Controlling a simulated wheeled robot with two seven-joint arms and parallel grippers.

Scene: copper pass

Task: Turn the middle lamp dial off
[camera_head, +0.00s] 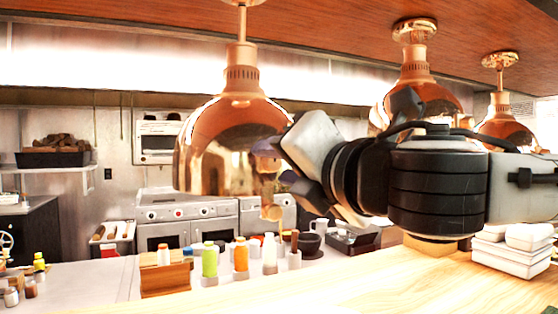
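Three copper heat lamps hang from the wooden overhead: a large near one (212,140) left of centre, a second (432,96) to its right, partly behind my arm, and a third (505,128) farther right. My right gripper (277,168) reaches in from the right, its fingertips overlapping the right side of the large lamp's shade. A small copper knob-like piece (271,213) shows just below the fingertips at the shade's lower right. I cannot tell whether the fingers touch it or grip anything. Reflections blur the fingertips. No dial marking is readable. My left gripper is out of view.
A pale wooden counter (340,293) runs along the front. Green (209,262) and orange (241,258) bottles stand on the ledge behind it. White stacked boxes (512,255) sit at right. Ovens (185,220) line the back wall.

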